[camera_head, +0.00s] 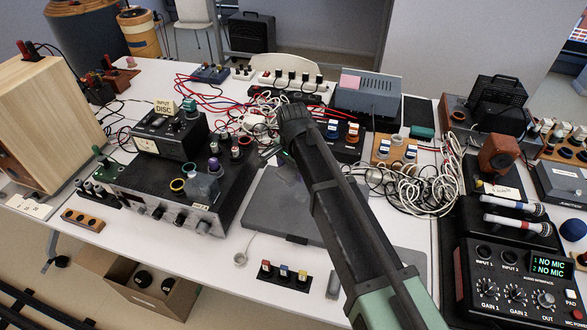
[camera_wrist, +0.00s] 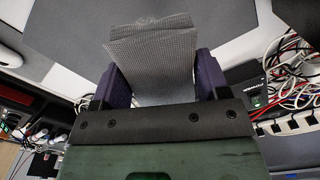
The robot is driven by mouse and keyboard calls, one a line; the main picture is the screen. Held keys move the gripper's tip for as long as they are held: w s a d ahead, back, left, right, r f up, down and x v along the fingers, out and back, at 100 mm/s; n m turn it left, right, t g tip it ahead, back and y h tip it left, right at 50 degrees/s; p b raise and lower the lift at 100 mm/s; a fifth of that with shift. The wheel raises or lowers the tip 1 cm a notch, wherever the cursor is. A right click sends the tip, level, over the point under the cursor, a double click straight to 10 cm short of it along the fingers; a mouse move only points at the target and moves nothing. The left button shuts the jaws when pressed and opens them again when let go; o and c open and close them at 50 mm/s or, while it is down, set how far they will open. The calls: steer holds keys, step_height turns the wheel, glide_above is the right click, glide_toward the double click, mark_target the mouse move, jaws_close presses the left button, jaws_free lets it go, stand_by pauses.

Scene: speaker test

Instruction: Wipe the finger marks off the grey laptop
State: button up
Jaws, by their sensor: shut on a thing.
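The grey laptop (camera_head: 262,207) lies flat and closed on the white table, partly hidden behind my arm. It fills the upper part of the wrist view as a dark grey surface (camera_wrist: 75,35). My gripper (camera_wrist: 153,78) is shut on a grey woven cloth (camera_wrist: 150,55), held between its two purple fingers. The cloth's front end is over the laptop; I cannot tell whether it touches. Faint pale smudges show near the cloth's far edge, but I cannot tell clearly whether they are on the lid. My arm mostly hides the gripper in the head view.
A black amplifier (camera_head: 150,178) with knobs stands close left of the laptop. Tangled white cables (camera_head: 425,190) lie to the right. A small switch block (camera_head: 284,272) sits at the table's front edge. An audio interface (camera_head: 515,275) stands at far right.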

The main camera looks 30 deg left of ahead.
step_height(320, 180, down, 2)
steer(key=shift+f, duration=0.1)
steer(key=shift+m, duration=0.3)
